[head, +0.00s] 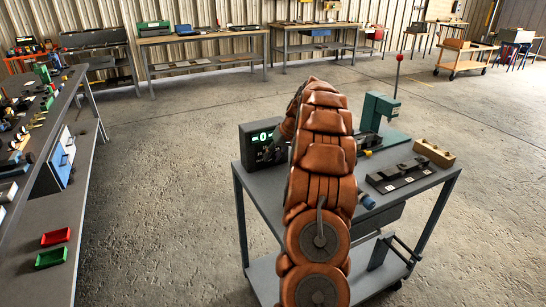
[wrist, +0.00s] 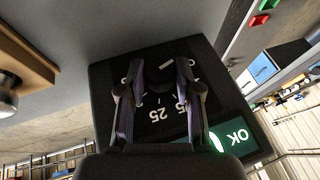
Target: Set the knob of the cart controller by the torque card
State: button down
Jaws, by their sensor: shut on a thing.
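The cart controller (head: 248,152) is a dark box at the left end of the grey cart (head: 236,192). In the head view my gripper is hidden. I cannot make out the torque card.
The cart also bears a green press (head: 378,112), a dark tray (head: 402,174) with blocks, a wooden block (head: 434,153) and a blue-capped thing (head: 366,200). A long bench (head: 40,235) with red and green bins stands left. The floor between is clear.

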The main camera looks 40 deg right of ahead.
jog(key=shift+s+d+f+t+y+b, duration=0.15)
jog(key=shift+t+y+b, duration=0.1)
jog(key=shift+y, duration=0.25)
jog(key=shift+w+d+f+t+y+b, duration=0.15)
jog(key=shift+y+b, duration=0.1)
jog(key=shift+y, duration=0.25)
jog(key=shift+s+r+m+t+y+p, duration=0.15)
jog(key=shift+m+t+y+p, duration=0.3)
jog(key=shift+y, duration=0.55)
jog(key=y+p, duration=0.1)
jog(key=m+t+y+p, duration=0.1)
jog(key=p, duration=0.1)
jog(key=shift+s+d+y, duration=0.1)
jog(key=shift+d+y, duration=0.1)
jog(key=shift+y, duration=0.1)
jog(key=shift+f+t+y+p, duration=0.25)
jog(key=shift+t+y+p, duration=0.35)
jog(key=shift+t+y, duration=0.1)
jog(key=shift+m+y, duration=0.25)
jog(key=shift+y, duration=0.15)
